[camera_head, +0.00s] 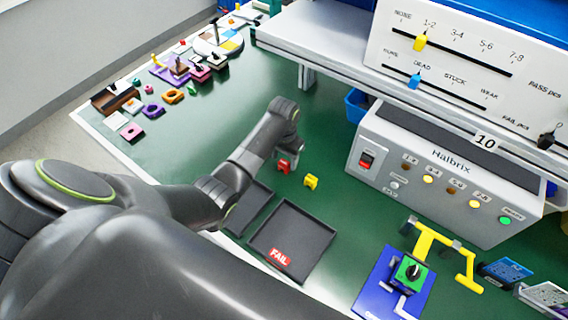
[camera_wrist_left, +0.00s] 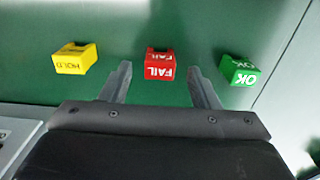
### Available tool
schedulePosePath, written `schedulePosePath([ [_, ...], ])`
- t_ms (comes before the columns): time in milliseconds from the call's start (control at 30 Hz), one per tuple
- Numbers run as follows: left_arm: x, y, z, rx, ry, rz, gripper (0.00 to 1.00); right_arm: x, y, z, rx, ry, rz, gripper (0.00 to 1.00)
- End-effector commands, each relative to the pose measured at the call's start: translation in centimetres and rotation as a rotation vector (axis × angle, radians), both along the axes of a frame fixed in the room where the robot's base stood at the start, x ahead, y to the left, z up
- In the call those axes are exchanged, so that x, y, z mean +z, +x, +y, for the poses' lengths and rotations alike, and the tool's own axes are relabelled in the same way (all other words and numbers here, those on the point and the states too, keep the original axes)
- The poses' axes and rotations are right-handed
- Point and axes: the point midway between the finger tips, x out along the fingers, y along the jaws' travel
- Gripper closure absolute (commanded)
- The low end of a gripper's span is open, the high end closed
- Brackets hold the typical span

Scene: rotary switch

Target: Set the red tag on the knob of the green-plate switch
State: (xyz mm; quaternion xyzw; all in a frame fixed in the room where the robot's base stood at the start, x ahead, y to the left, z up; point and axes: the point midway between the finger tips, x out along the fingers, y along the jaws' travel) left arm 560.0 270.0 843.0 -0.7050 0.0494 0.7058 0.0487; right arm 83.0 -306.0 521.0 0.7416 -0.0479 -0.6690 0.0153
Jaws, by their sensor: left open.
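The red tag (camera_head: 284,167), marked FAIL, lies on the green table; it also shows in the left wrist view (camera_wrist_left: 159,64). My left gripper (camera_wrist_left: 160,67) is open, its two fingers on either side of the red tag in that view. I cannot tell whether they touch it. In the head view the fingers are mostly hidden behind the wrist. The green-plate switch (camera_head: 410,272), with a dark round knob (camera_head: 414,271), stands on a blue base (camera_head: 388,290) at the lower right. My right gripper is not in view.
A yellow HOLD tag (camera_head: 311,182) and a green OK tag (camera_wrist_left: 239,70) flank the red one. A black FAIL tray (camera_head: 318,236) lies in front. A yellow frame (camera_head: 440,240) stands by the switch. The Halbrix box (camera_head: 440,180) is behind.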

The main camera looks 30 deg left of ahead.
Motion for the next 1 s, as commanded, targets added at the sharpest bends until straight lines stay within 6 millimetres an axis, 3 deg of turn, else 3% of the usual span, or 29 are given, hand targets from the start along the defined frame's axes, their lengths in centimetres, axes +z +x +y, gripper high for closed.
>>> schedulePosePath([
  [200, -2.4, -0.1, 0.0, -0.001, 0.001, 0.001, 0.45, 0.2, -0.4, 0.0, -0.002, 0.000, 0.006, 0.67],
  [500, -2.8, -0.1, 0.0, -0.001, 0.001, 0.000, 0.45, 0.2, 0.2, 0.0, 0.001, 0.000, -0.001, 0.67],
  [867, -2.7, -0.1, 0.0, -0.001, 0.001, 0.000, 0.90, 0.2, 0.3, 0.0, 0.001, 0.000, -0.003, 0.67],
  [1000, -2.7, -0.1, 0.0, -0.001, 0.001, 0.000, 0.92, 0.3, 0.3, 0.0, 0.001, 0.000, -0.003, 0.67],
])
